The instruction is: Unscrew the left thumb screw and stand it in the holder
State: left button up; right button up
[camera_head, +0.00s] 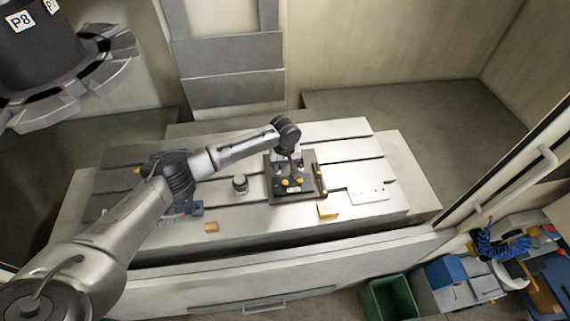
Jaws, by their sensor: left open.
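My left arm reaches in from the lower left, and its open left gripper (290,173) points down over a dark mould base (276,194) in the middle of the table. Small yellow-orange knobs, likely the thumb screws, show on the base just below the gripper; the left one (284,182) is close to the fingertips. I cannot tell whether the fingers touch or surround it. The gripper and wrist hide the back of the base. I cannot make out for certain which object is the holder. My right gripper is not in view.
A green bin (390,298) stands on the floor at lower right. The table's right end is mostly clear.

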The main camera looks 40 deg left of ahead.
pick_arm(q)
jog(key=shift+f+n, duration=0.15)
jog(key=shift+n, duration=0.55)
